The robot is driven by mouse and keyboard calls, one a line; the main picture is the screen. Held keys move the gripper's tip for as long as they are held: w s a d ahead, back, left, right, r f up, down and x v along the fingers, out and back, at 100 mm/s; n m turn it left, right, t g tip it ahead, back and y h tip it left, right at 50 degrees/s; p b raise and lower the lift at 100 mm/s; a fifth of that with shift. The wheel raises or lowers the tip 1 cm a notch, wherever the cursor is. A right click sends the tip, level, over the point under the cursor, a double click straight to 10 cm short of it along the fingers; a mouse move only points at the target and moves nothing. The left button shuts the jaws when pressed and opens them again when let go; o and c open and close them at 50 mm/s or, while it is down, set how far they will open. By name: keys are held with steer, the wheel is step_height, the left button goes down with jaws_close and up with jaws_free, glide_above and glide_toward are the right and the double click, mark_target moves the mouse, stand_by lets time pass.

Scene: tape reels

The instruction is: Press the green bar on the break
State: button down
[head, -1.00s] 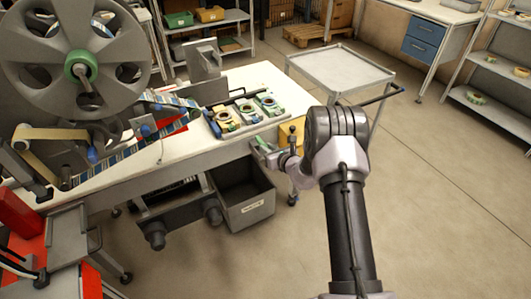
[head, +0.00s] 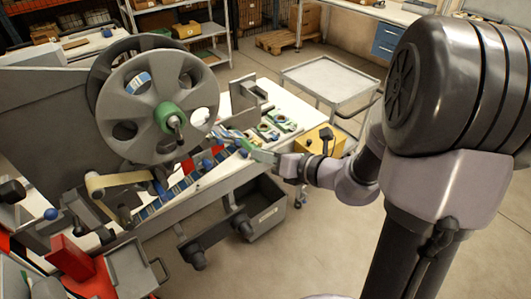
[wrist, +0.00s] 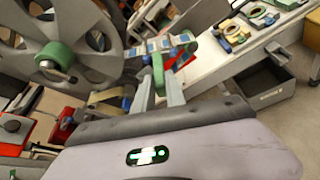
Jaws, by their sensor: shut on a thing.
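My gripper (wrist: 160,92) is shut on a green bar (wrist: 158,72), which stands upright between the fingertips in the wrist view. In the head view the gripper (head: 262,155) is at the table's front edge, with the green bar (head: 247,145) at its tip. The blue-and-white printed tape (wrist: 163,43) runs just beyond the bar in the wrist view; in the head view the tape (head: 226,134) lies just left of the bar. I cannot tell whether bar and tape touch. The break itself is not clear to see.
A large grey reel (head: 158,108) with a green hub stands left of the gripper. Several small holders with rings (head: 268,131) sit on the white table (head: 240,97). A dark bin (head: 262,212) is below. A grey cart (head: 330,80) stands behind.

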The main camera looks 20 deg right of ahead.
steer(key=x, duration=0.4)
steer(key=r+b+x, duration=0.1)
steer(key=x, duration=0.3)
steer(key=w+x, duration=0.1)
steer(key=x, duration=0.3)
steer(key=shift+w+d+r+b, duration=0.1)
steer(key=shift+d+r+b, duration=0.1)
steer(key=shift+d+b, duration=0.15)
steer(key=shift+a+f, duration=0.2)
steer(key=shift+f, duration=0.1)
stand_by(0.6)
stand_by(0.5)
steer(key=s+f+p+v, duration=0.1)
steer(key=v, duration=1.2)
steer(key=shift+s+a+f, duration=0.25)
steer(key=shift+a+f, duration=0.1)
